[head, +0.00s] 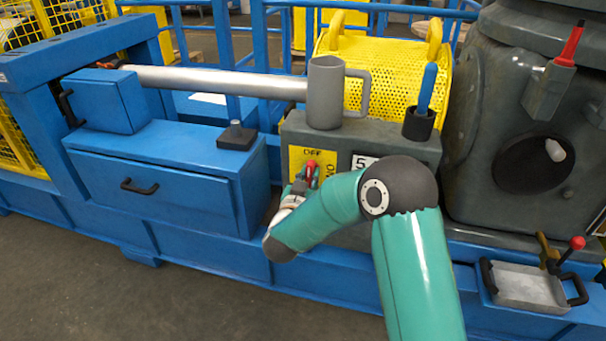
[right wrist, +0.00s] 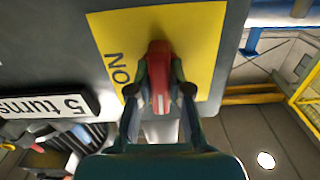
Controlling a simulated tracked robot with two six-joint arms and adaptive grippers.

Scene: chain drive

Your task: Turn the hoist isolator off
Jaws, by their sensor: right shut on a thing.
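The hoist isolator is a yellow plate (head: 298,158) with a red handle (head: 311,170), on the front of a grey box. OFF is printed at the plate's top and ON at its right edge in the head view. My right gripper (head: 305,181) is at the plate, shut on the red handle. In the right wrist view, its two fingers (right wrist: 160,92) sit on either side of the red handle (right wrist: 158,60). There the handle runs up and down the picture, not toward the ON print at the left. OFF is hidden there. My left gripper is not in view.
The grey box (head: 290,130) carries a grey mug (head: 325,95) and a black holder (head: 418,124) with a blue-handled tool. A "5 turns" label (right wrist: 62,106) is beside the plate. A blue drawer cabinet (head: 165,175) stands left; a metal tray (head: 525,290) is at the lower right.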

